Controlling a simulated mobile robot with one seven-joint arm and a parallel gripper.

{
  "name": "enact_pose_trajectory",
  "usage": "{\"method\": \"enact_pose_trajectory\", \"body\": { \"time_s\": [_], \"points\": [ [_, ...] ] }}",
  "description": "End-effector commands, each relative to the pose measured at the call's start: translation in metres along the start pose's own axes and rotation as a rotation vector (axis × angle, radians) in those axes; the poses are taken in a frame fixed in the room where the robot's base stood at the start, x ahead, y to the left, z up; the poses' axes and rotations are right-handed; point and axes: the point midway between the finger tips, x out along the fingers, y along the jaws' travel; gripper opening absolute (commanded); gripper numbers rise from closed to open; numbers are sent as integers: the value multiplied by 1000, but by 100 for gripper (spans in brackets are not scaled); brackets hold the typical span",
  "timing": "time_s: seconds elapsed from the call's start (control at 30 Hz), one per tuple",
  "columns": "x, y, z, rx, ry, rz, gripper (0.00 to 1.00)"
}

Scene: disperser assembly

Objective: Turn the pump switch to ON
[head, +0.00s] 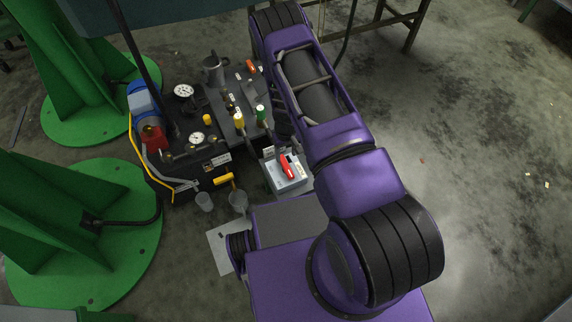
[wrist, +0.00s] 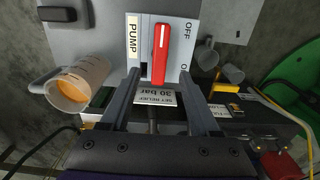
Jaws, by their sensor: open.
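The pump switch is a red handle (wrist: 160,55) with a white mark near its upper end, on a pale plate labelled PUMP (wrist: 133,36). In the wrist view the handle stands almost upright, with OFF at its upper right and another label, cut off after an O, at its lower right. My gripper (wrist: 162,78) is open, its fingers on either side of the handle's lower end in the picture; contact is not visible. In the head view the red handle (head: 287,167) sits on a grey box (head: 290,184), and my arm hides most of the gripper.
A cup of orange liquid (wrist: 78,83) is left of the plate in the wrist view. The head view shows a black bench (head: 190,176) with gauges, valves and a yellow handle (head: 223,179) left of the box.

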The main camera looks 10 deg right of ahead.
Motion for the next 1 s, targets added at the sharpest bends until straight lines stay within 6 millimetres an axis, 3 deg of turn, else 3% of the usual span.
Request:
{"method": "enact_pose_trajectory", "body": {
  "time_s": [0.1,0.3,0.5,0.77,0.83,1.0],
  "points": [
    [30,0,1,-1,-2,1,62],
    [61,0,0,0,0,1,62],
    [74,0,0,0,1,1,62],
    [74,0,0,0,1,1,62],
    [74,0,0,0,1,1,55],
    [74,0,0,0,1,1,25]
  ]
}}
